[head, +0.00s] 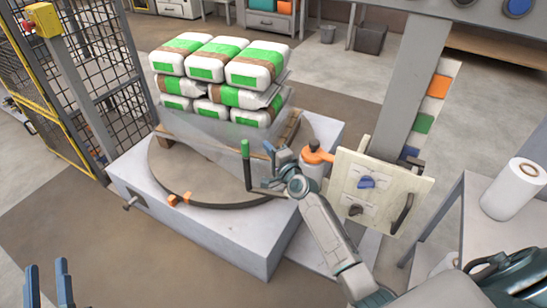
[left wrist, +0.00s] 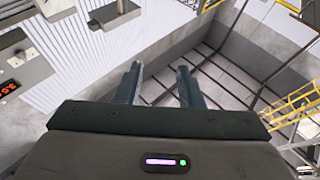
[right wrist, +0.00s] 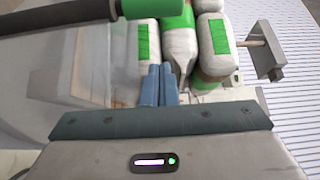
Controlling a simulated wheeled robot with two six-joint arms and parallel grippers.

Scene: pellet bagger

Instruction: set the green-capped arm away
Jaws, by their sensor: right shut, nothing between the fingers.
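The green-capped arm (head: 247,170) is a dark upright bar with a green top, near the front right of the round turntable (head: 170,180). A thin horizontal bar runs from its foot towards the orange-topped film roll (head: 316,156). My right gripper (head: 269,149) is shut and empty, just right of the green cap and apart from it. In the right wrist view the closed fingers (right wrist: 159,84) point at the bags, and the green cap (right wrist: 152,9) crosses the top left. My left gripper (head: 48,284) is open and empty at the lower left; its fingers show apart in the left wrist view (left wrist: 157,84).
Stacked white and green bags (head: 222,70) stand on a pallet, with clear film hanging below. A panel with knobs (head: 385,190) and a grey column (head: 410,90) stand right of the turntable. A white roll (head: 514,188) sits on a table at right. Mesh fencing (head: 90,80) is at left.

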